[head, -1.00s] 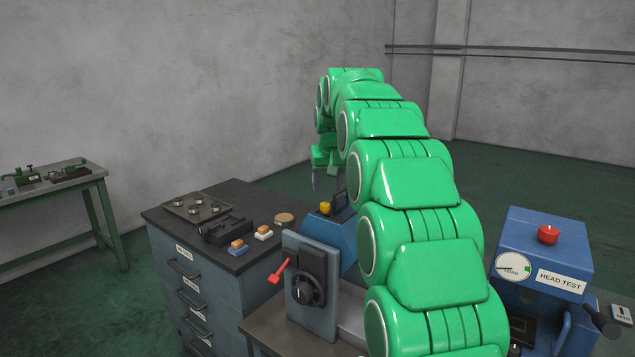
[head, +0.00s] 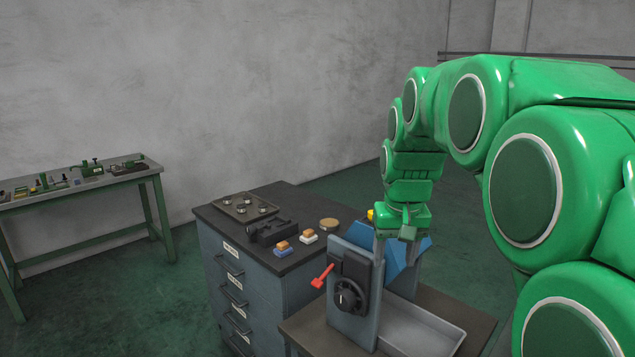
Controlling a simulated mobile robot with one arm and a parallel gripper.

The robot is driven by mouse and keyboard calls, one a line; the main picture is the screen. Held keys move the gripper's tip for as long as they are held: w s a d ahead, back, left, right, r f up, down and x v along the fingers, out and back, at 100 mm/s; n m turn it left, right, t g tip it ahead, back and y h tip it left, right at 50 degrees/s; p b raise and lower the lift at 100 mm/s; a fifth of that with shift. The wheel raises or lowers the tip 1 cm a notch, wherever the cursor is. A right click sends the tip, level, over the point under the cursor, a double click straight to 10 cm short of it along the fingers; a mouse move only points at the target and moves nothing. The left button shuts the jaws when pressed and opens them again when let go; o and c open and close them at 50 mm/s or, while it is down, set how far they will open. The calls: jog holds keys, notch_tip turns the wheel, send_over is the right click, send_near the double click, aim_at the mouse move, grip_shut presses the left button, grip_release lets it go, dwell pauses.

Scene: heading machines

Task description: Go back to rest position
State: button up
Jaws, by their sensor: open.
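My green arm arches in from the right side of the head view. My gripper (head: 396,250) hangs pointing down at the arm's end, in front of a blue machine housing (head: 403,256). Its two grey fingers are apart, with nothing seen between them. The lower finger ends are partly hard to make out against the machine. A grey-blue panel (head: 349,322) with a black rotary knob (head: 350,298) and a red lever (head: 322,276) stands just below and left of the gripper.
A dark-topped drawer cabinet (head: 225,292) stands left of the machine, with a tray (head: 247,222) and small blocks on top. A grey metal tray (head: 425,338) lies right of the panel. A green workbench (head: 150,205) stands far left. Green floor between is clear.

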jog(key=s+f+g, duration=0.1)
jog(key=s+f, duration=0.3)
jog(key=s, duration=0.7)
jog(key=s+f+g, duration=0.1)
jog(key=s+f, duration=0.3)
jog(key=s, duration=0.7)
jog(key=s+f+g, duration=0.1)
jog(key=s+f, duration=0.2)
jog(key=s, duration=0.8)
jog(key=shift+s+f, duration=0.25)
jog(key=shift+f, duration=0.15)
jog(key=shift+c, duration=0.3)
